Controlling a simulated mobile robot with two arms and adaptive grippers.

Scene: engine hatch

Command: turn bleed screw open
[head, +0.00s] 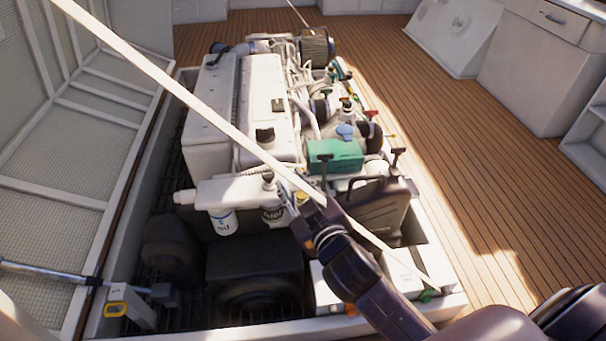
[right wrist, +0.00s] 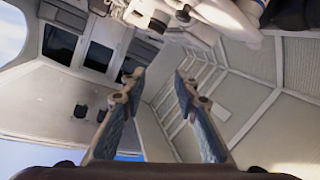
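My right gripper (head: 284,188) reaches in from the lower right, with its fingers close to the filter housing at the near end of the engine. In the right wrist view the two blue-grey fingers (right wrist: 160,76) stand apart with nothing between them. A white filter housing (head: 232,190) carries a canister marked "oil" (head: 224,222) and a second labelled canister (head: 271,214). A small dark-topped fitting (head: 268,178) stands on the housing just left of my fingers; I cannot tell whether it is the bleed screw. White fittings (right wrist: 150,14) show beyond the fingertips. My left gripper is out of view.
The white engine (head: 215,110) lies in the open hatch. A green box (head: 335,154), a dark jerrycan (head: 378,205) and several handled valves are close by on the right. A pale diagonal strip (head: 170,85) crosses the view. The wooden deck (head: 450,130) is clear.

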